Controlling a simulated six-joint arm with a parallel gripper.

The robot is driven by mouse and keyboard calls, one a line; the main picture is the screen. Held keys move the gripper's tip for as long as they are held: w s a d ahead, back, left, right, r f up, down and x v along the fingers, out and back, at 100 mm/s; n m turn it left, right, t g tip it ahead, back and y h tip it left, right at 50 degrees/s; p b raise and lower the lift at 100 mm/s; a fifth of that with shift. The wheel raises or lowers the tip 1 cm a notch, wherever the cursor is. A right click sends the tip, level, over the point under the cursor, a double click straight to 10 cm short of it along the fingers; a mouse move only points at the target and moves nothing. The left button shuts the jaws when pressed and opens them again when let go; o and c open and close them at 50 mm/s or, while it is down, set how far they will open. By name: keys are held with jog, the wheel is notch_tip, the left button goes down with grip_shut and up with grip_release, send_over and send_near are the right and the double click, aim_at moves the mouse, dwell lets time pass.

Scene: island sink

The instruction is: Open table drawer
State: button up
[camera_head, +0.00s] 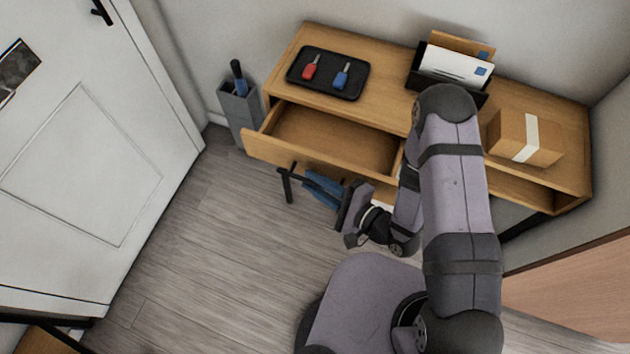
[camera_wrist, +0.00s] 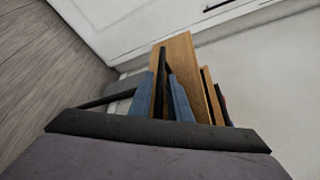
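The wooden table (camera_head: 390,109) stands against the back wall. Its left drawer (camera_head: 318,141) is pulled well out and its inside looks empty. The black bar handle (camera_head: 290,168) runs along the outside of the drawer front. My gripper (camera_head: 318,184) is at this handle, in front of the drawer. In the wrist view, the handle (camera_wrist: 161,82) lies between the two blue fingers, with a finger close against each side. The fingers appear shut on it. My wrist hides part of the handle's right end in the head view.
A black tray (camera_head: 328,92) with a red and a blue item, a letter holder (camera_head: 423,82) and a cardboard box (camera_head: 512,140) stand on the table. A grey umbrella-stand-like container (camera_head: 239,112) is left of the drawer. The floor (camera_head: 200,230) before the drawer is clear.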

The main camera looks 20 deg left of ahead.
jog(key=shift+c, duration=0.3)
grip_shut()
jog(key=s, duration=0.3)
jog(key=shift+s, duration=0.4)
jog(key=shift+o, duration=0.3)
grip_release()
notch_tip(320, 180, up, 10)
jog(key=p, duration=0.9)
